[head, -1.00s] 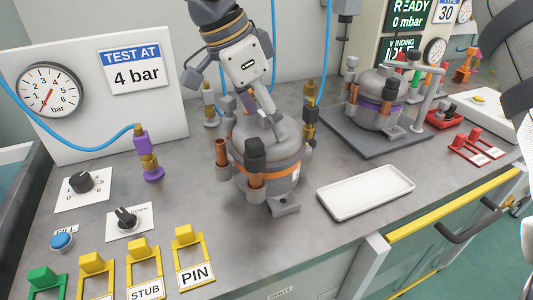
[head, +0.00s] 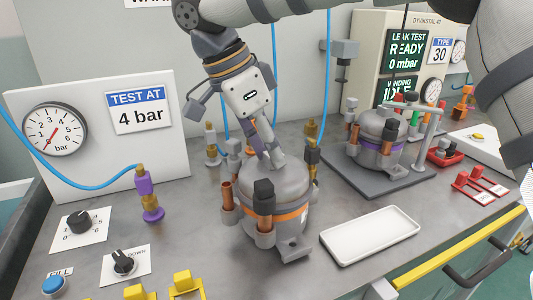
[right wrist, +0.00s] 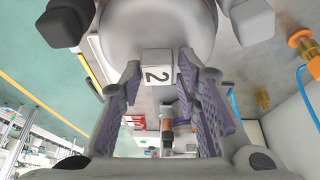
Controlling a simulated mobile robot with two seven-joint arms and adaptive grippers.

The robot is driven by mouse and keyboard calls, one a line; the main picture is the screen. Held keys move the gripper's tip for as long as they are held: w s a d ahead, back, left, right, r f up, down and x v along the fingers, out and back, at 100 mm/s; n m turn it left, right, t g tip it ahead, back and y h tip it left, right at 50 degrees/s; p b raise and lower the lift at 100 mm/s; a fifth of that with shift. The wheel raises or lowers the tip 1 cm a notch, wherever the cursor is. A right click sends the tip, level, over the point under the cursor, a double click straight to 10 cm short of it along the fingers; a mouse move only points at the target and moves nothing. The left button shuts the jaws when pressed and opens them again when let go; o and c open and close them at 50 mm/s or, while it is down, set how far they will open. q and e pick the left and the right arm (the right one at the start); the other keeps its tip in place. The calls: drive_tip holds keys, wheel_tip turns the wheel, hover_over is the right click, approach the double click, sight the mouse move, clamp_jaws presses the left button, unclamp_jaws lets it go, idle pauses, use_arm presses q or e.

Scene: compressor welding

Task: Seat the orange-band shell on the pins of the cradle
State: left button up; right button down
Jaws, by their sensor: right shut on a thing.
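The orange-band shell (head: 291,217) is a grey domed vessel with copper stubs and dark-capped posts around it. It stands upright at mid-bench in the head view. My right gripper (head: 272,160) comes down from above onto its top. In the right wrist view, the fingers (right wrist: 157,85) are closed around a small block marked 2 (right wrist: 157,68), beside the shell's grey dome (right wrist: 155,28). A grey foot shows under the shell's front. The cradle's pins are hidden or not distinguishable, so I cannot tell whether the shell is on them. My left gripper is not in view.
A white tray (head: 350,247) lies right of the shell. A purple-band shell (head: 380,140) stands on a dark plate behind it. A purple fitting (head: 149,197) with a blue hose stands left. Brass fittings (head: 312,133) stand close behind the shell. Bare bench lies left of the shell.

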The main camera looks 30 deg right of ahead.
drive_tip(key=s+a+r, duration=0.8)
drive_tip(key=s+r, duration=0.3)
drive_tip(key=shift+s+p, duration=0.35)
drive_tip(key=c, duration=1.9)
unclamp_jaws()
drive_tip(key=shift+d+r, duration=0.1)
clamp_jaws()
